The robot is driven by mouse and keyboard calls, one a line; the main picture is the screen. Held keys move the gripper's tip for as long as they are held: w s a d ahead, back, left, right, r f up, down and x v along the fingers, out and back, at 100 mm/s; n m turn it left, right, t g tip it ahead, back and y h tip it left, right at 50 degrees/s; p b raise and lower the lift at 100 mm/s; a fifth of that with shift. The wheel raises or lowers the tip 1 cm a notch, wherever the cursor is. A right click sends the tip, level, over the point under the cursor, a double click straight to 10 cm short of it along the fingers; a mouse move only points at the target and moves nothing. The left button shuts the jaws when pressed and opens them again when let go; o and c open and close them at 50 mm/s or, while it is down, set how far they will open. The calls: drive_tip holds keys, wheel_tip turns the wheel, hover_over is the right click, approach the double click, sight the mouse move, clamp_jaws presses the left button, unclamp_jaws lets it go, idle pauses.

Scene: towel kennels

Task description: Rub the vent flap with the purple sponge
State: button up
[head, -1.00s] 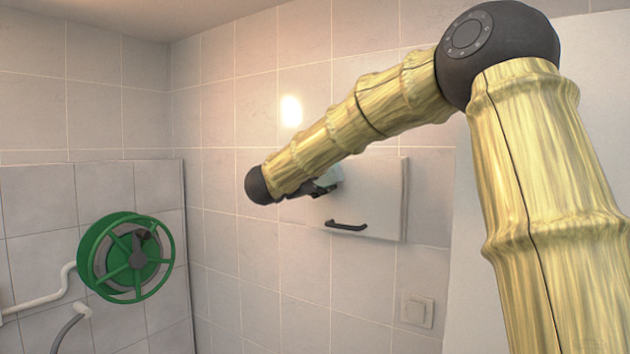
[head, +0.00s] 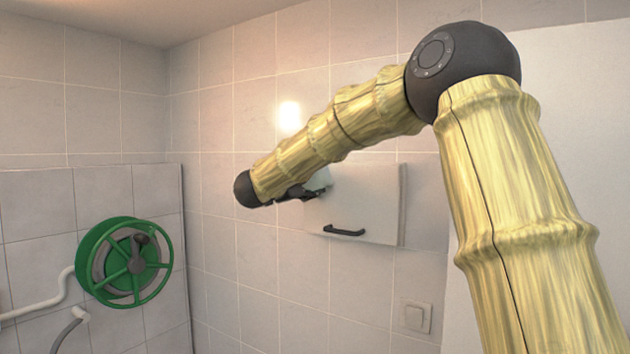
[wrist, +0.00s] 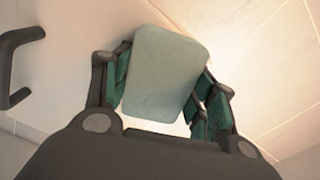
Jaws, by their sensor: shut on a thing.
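The vent flap (head: 375,205) appears to be the pale panel on the tiled wall, with a dark handle (head: 344,231) low on its front. My gripper (head: 308,188) is at the flap's upper left, partly hidden behind my forearm. In the wrist view my gripper (wrist: 163,85) is shut on a flat, rounded pad (wrist: 165,65), seemingly the sponge, which looks pale grey-green, not purple. The handle also shows at the left of the wrist view (wrist: 14,60). I cannot tell whether the pad touches the flap.
A green hose reel (head: 125,262) is on the lower wall at left, with a pale pipe (head: 45,300) beside it. A light switch (head: 416,316) sits on the wall below the flap. The wall between reel and flap is clear.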

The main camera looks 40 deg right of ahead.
drive_tip(key=shift+w+a+f, duration=0.1)
idle(0.3)
drive_tip(key=shift+b+v, duration=0.65)
drive_tip(key=shift+v, duration=2.2)
drive_tip(key=shift+b+v, duration=0.3)
drive_tip(key=shift+v, duration=1.25)
